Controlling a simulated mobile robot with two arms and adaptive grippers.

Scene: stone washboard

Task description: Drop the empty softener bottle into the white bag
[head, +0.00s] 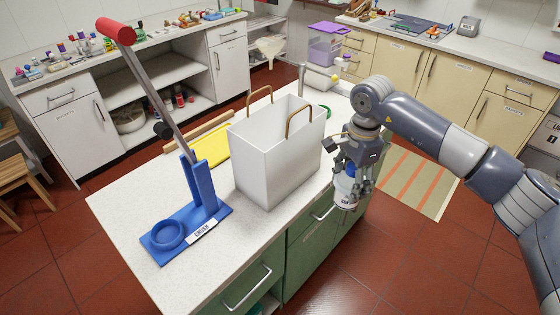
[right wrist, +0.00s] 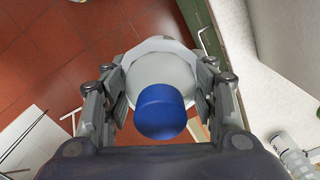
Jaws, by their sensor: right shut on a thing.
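The white bag (head: 275,160) stands upright and open-topped on the island counter, with two tan loop handles. A white bottle with a blue cap (right wrist: 165,112), seemingly the softener bottle, is between the fingers of my right gripper (right wrist: 160,100). In the head view my right gripper (head: 352,182) is shut on the bottle (head: 345,195), to the right of the bag and beyond the counter's right edge. The fingers partly cover the bottle there. The bag's inside floor is hidden. My left gripper is not in view.
A blue stand (head: 190,225) with a slanted metal bar and red roller is left of the bag on the white counter (head: 130,215). A yellow cloth (head: 210,147) lies behind it. A striped mat (head: 415,180) is on the red floor.

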